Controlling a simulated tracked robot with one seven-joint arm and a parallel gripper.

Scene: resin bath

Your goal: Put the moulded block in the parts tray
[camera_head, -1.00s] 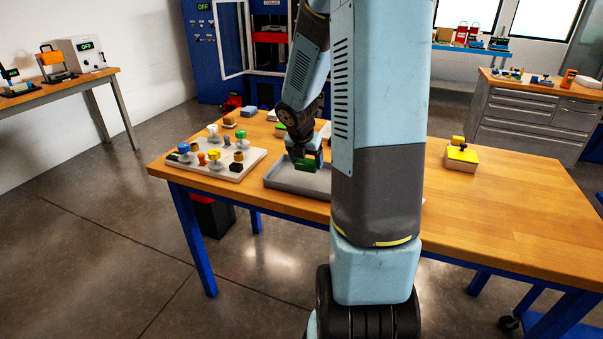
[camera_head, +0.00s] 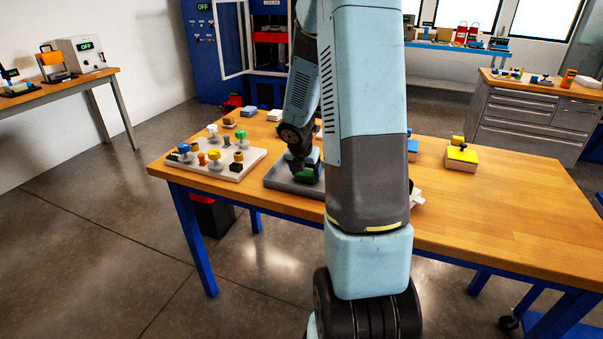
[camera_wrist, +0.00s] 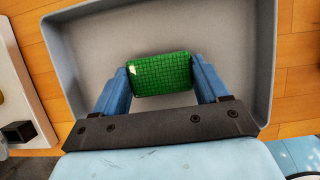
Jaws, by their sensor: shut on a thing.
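The moulded block is a green piece with a grid-like surface (camera_wrist: 161,74), held between the two blue fingers of my gripper (camera_wrist: 162,82) in the wrist view. My gripper is shut on it. In the head view the green block (camera_head: 305,174) shows at the end of my arm, low over or in the grey parts tray (camera_head: 278,183). In the wrist view the tray (camera_wrist: 262,60) surrounds the block, and its floor looks empty. I cannot tell whether the block touches the tray floor. My arm hides the right part of the tray in the head view.
A pale board (camera_head: 246,162) with several coloured pegs and knobs stands left of the tray. A box with a yellow top (camera_head: 461,155) stands on the right of the wooden table (camera_head: 510,210). White and blue things sit partly behind my arm. The table's right front is clear.

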